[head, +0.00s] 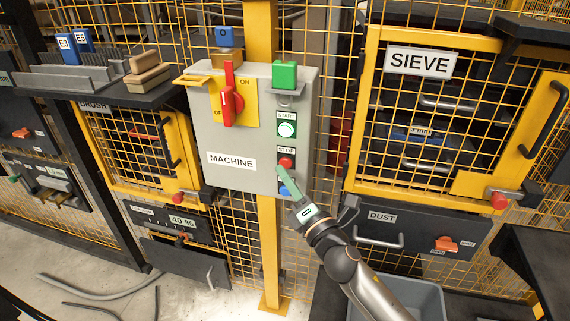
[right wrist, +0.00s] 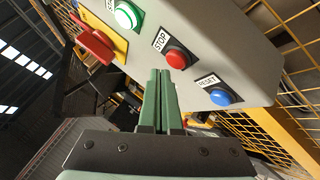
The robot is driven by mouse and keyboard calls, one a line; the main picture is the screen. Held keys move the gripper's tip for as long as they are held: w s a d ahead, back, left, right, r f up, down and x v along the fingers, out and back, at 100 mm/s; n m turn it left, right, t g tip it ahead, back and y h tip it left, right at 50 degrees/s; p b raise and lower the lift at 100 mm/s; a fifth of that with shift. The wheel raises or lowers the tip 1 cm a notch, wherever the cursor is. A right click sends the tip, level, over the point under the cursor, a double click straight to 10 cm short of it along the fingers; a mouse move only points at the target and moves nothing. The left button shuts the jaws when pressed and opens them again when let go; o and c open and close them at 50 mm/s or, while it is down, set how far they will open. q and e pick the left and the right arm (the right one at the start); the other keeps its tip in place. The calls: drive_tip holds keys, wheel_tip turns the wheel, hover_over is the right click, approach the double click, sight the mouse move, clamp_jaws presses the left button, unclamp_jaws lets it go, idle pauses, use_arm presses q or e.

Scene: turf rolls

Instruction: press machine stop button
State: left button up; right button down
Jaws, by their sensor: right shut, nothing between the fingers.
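The grey machine control box (head: 212,131) hangs on a yellow post and carries a MACHINE label. Its red stop button (head: 286,163) sits under a STOP label, below the green start button (head: 287,130) and above the blue reset button (head: 285,190). In the right wrist view the red stop button (right wrist: 178,58) shows just beyond the fingertips, with the green button (right wrist: 128,15) and the blue button (right wrist: 221,96) to either side. My right gripper (head: 282,172) is shut and empty, its green fingers (right wrist: 159,75) pointing at the box close to the stop button. I cannot tell whether they touch it. My left gripper is not in view.
A red rotary switch (head: 229,96) stands out from the box on a yellow plate. A green block (head: 284,74) sits on a small bracket at upper right of the box. The SIEVE cage door (head: 440,196) and a DUST drawer (head: 410,232) are to the right.

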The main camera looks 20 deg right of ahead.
drive_tip(key=shift+w, duration=0.1)
idle(0.6)
drive_tip(key=shift+w+d, duration=0.25)
drive_tip(key=shift+w+d, duration=0.25)
drive_tip(key=shift+w, duration=0.1)
idle(0.7)
idle(0.3)
drive_tip(key=shift+s+a, duration=0.5)
drive_tip(key=shift+s, duration=0.2)
drive_tip(key=s+a, duration=0.2)
drive_tip(key=s, duration=0.2)
drive_tip(key=shift+s+a, duration=0.1)
drive_tip(key=shift+a, duration=0.3)
idle(0.5)
